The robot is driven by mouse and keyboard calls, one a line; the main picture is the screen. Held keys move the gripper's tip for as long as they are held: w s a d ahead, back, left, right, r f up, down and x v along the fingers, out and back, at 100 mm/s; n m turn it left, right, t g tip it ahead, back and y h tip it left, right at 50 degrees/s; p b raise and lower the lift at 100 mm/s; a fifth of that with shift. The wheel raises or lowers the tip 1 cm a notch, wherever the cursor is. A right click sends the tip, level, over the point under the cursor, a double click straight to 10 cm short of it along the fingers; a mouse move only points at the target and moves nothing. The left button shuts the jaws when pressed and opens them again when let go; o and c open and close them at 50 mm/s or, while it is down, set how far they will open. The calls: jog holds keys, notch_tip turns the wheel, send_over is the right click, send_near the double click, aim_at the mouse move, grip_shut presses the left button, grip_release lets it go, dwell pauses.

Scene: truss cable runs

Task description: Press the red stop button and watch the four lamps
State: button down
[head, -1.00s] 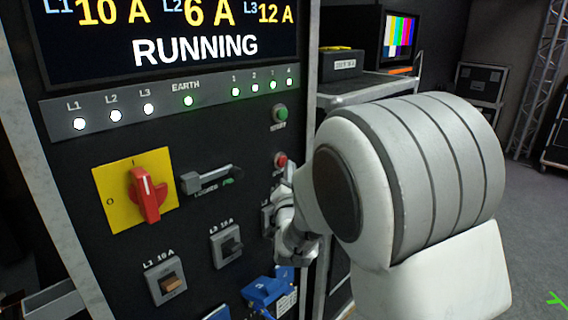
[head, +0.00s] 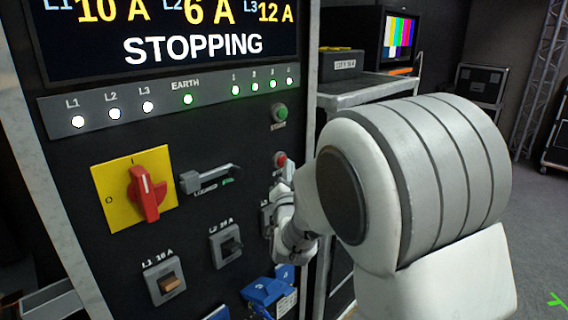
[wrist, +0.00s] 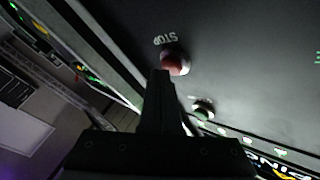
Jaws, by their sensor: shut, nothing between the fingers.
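The red stop button (head: 281,159) sits on the dark panel below the green start button (head: 279,111). In the wrist view the stop button (wrist: 176,63) shows under the word STOP, just beyond the tips of my gripper (wrist: 161,76). My gripper is shut and empty, its tips at or very near the button; I cannot tell if they touch. In the head view my gripper (head: 287,172) is partly hidden by my arm. The display (head: 195,46) reads STOPPING.
A red rotary switch (head: 148,192) on a yellow plate, a grey latch handle (head: 206,178), breakers and a blue connector (head: 268,292) stick out of the panel. A cart with a monitor (head: 398,40) stands behind on the right. Open floor lies at the right.

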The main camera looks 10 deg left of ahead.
jog(key=shift+s+d+b, duration=0.4)
jog(key=shift+d, duration=0.1)
jog(key=s+d+b, duration=0.1)
jog(key=d, duration=0.1)
jog(key=s+d+b, duration=0.1)
jog(key=s+d, duration=0.1)
dwell(0.4)
dwell(0.5)
jog(key=s+d+f+n+g+h, duration=0.15)
jog(key=s+d+g, duration=0.35)
jog(key=s, duration=0.6)
jog(key=s+d+f+n+g, duration=0.35)
jog(key=s+d, duration=0.25)
jog(key=s, duration=0.4)
jog(key=s+d+f+n+g+h, duration=0.1)
jog(key=s+d+g, duration=0.4)
jog(key=s, duration=0.6)
notch_tip(320, 180, up, 15)
jog(key=p, duration=1.5)
jog(key=shift+w+a+f, duration=0.15)
jog(key=shift+w, duration=0.2)
